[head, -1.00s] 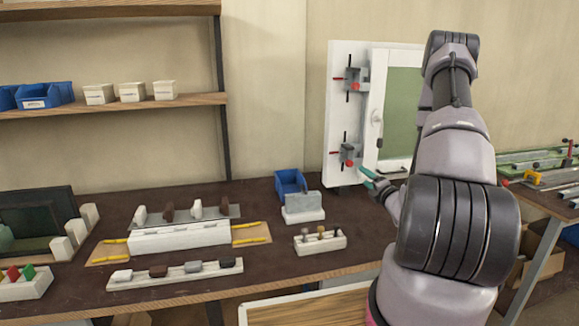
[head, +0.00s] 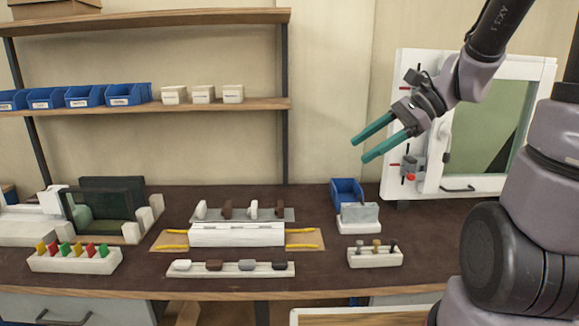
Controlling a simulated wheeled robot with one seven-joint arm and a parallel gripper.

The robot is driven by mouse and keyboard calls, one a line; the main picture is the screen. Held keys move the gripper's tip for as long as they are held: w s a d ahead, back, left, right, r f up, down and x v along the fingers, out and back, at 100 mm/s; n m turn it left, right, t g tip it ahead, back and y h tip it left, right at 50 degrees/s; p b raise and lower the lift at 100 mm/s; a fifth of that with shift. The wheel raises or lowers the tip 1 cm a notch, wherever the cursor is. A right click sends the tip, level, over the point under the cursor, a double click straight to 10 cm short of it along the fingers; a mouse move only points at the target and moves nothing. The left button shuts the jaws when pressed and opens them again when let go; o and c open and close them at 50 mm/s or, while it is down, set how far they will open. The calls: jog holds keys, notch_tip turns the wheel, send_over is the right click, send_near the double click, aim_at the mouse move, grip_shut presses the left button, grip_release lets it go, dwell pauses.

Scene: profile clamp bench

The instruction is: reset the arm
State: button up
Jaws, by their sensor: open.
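My gripper (head: 360,149) is in the head view, raised in the air right of centre. Its two long teal fingers are spread apart and point left and slightly down, with nothing between them. It is well above the dark bench (head: 330,265) and in front of the wall and the left edge of the white window frame board (head: 401,130). My arm comes in from the upper right and covers part of that board.
A blue bin (head: 347,191) and a grey block on a white base (head: 358,217) stand below the gripper. A white profile (head: 237,234) lies on the bench's middle, with a rack of clamp pads (head: 231,269) in front. Shelves (head: 200,106) hold bins at left. Air left of the gripper is free.

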jog(key=s+d+r+n+t+h, duration=0.5)
jog(key=d+r+n+h, duration=0.3)
jog(key=n, duration=0.2)
jog(key=shift+d+r+t, duration=0.2)
jog(key=shift+r+t, duration=0.1)
jog(key=shift+t, duration=0.2)
